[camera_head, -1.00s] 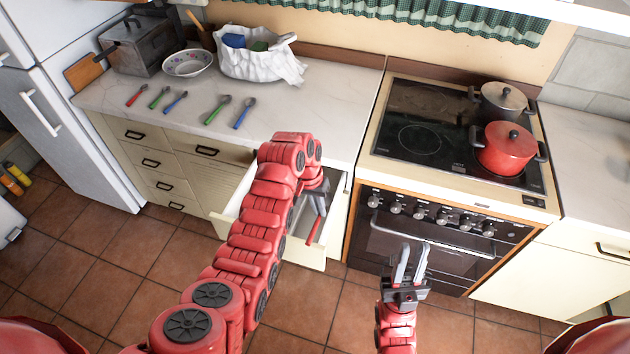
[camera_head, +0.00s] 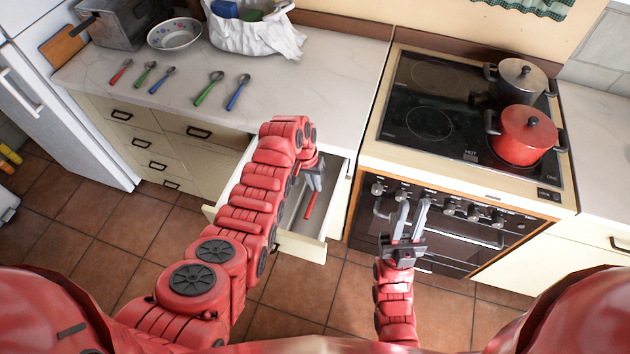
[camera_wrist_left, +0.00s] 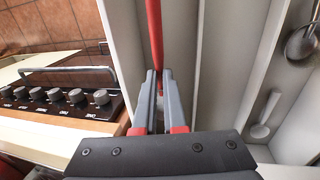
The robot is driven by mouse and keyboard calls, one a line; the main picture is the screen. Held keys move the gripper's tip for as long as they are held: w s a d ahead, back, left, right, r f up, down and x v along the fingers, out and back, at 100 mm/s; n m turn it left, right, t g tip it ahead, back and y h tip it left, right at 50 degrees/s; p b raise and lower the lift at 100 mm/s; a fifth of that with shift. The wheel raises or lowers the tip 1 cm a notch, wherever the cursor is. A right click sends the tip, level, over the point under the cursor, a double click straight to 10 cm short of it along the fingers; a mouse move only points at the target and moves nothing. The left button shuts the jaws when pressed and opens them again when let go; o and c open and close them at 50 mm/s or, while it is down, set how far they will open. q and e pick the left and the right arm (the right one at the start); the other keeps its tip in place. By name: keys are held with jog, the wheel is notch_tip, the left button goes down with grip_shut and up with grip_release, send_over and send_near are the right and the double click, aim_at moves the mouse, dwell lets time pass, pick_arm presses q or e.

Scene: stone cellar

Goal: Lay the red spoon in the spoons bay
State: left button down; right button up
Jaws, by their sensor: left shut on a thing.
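My left gripper (camera_head: 314,186) is shut on a red-handled utensil (camera_head: 309,206) over the open drawer (camera_head: 290,241). In the left wrist view the red handle (camera_wrist_left: 154,32) runs up out of the picture from between the jaws (camera_wrist_left: 158,78). Its other end is hidden, so I cannot see a spoon bowl. The drawer has long bays split by pale dividers (camera_wrist_left: 205,62). The right-hand bay holds a metal spoon (camera_wrist_left: 302,42) and a pale spoon (camera_wrist_left: 266,115). Another red-handled spoon (camera_head: 121,72) lies on the counter. My right gripper (camera_head: 412,207) is open and empty before the oven.
Green and blue spoons (camera_head: 209,87) lie on the counter (camera_head: 310,75) near a bowl (camera_head: 174,34) and a white bag (camera_head: 262,38). The stove (camera_head: 430,100) carries a red pot (camera_head: 527,135) and a grey pot (camera_head: 519,79). The oven handle (camera_wrist_left: 68,72) is beside the drawer.

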pick_arm(q)
notch_tip(320, 180, down, 5)
jog(key=b, duration=0.2)
jog(key=shift+w+r+b, duration=0.1)
jog(key=shift+r+b, duration=0.05)
jog(key=shift+b, duration=0.25)
jog(key=shift+f+b, duration=1.25)
jog(key=shift+f, duration=0.1)
jog(key=shift+r, duration=0.1)
jog(key=c, duration=0.6)
grip_release()
